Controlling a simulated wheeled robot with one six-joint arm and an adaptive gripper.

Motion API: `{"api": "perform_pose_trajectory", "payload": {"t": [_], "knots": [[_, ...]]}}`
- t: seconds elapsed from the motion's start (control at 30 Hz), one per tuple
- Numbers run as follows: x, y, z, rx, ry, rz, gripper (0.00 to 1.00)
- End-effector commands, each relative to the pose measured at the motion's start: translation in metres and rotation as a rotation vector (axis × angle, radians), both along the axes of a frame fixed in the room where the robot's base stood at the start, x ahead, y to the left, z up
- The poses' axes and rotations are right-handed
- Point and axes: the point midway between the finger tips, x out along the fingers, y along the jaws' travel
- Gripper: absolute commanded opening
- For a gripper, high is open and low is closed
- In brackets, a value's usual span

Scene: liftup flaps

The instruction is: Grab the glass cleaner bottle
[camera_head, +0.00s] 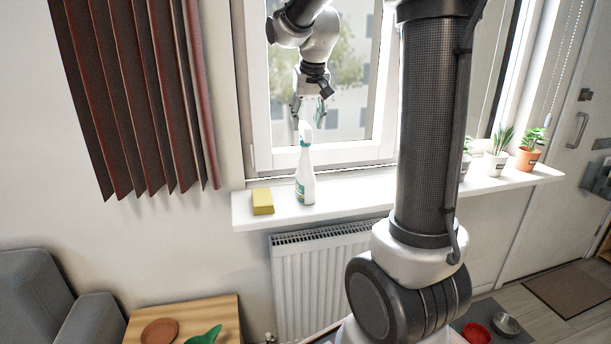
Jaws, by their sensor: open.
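The glass cleaner bottle (306,178) is white with a teal label and a pale spray head. It stands upright on the left part of the white windowsill (350,189). My gripper (308,112) is open and points down, just above the bottle's spray head. Its fingers appear one on each side of the top of the head, but I cannot tell the depth between them or whether they touch.
A yellow sponge (262,201) lies left of the bottle. Potted plants (497,152) stand on the sill's right part. The window frame (258,90) is behind, and a radiator (320,275) is below. A wooden table (150,318) and grey armchair (40,300) are lower left.

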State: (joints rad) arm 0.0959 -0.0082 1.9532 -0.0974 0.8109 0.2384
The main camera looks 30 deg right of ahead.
Motion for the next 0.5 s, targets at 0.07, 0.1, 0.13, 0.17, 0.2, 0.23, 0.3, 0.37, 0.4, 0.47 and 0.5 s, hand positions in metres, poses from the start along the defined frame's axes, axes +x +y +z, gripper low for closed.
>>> {"api": "perform_pose_trajectory", "payload": {"t": [0.07,0.1,0.13,0.17,0.2,0.23,0.3,0.37,0.4,0.47,0.5], "knots": [[0.005,-0.003,-0.011,0.000,0.005,0.000,0.47],[0.009,-0.004,-0.017,0.000,0.004,0.000,0.47],[0.011,-0.005,-0.022,0.001,0.006,0.000,0.47],[0.013,-0.006,-0.026,0.000,0.005,0.000,0.47],[0.015,-0.006,-0.031,0.000,0.004,0.000,0.47],[0.016,-0.006,-0.034,0.000,0.005,0.001,0.47],[0.019,-0.007,-0.040,0.000,0.003,0.001,0.47],[0.020,-0.007,-0.041,0.000,0.002,0.001,0.47],[0.020,-0.007,-0.042,0.000,0.001,0.001,0.47],[0.020,-0.007,-0.042,0.000,0.001,0.001,0.47],[0.020,-0.007,-0.042,0.000,0.001,0.001,0.47]]}}
